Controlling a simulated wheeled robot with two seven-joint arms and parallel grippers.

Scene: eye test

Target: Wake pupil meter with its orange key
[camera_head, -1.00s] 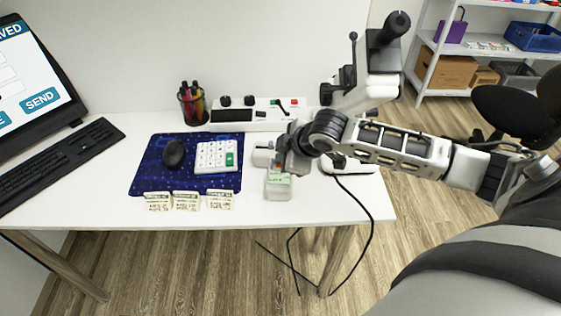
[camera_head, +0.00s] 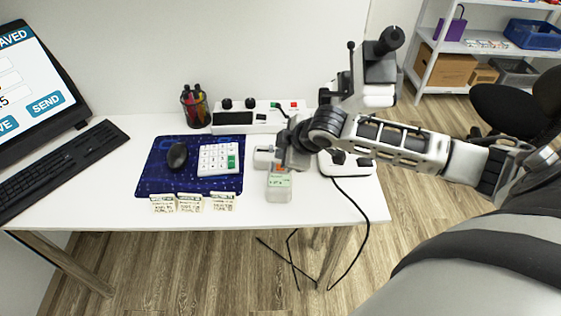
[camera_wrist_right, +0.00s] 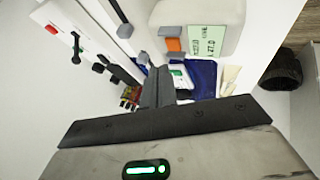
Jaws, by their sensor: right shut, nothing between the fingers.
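The pupil meter (camera_head: 279,188) is a pale box near the front right of the desk, with a pale green display and an orange key (camera_head: 279,168). In the right wrist view the meter body (camera_wrist_right: 205,13), its orange key (camera_wrist_right: 173,45) and its green display with dark text (camera_wrist_right: 207,41) show close up. My right gripper (camera_head: 287,158) hangs over the meter's back end and hides part of it. My left gripper is out of view.
A white keypad (camera_head: 218,159) and a black mouse (camera_head: 177,155) lie on a blue mat (camera_head: 152,178) left of the meter. Paper cards (camera_head: 190,203) line the front edge. A white panel (camera_head: 262,127) and a pen cup (camera_head: 195,110) stand behind. A large instrument (camera_head: 378,95) stands behind my arm.

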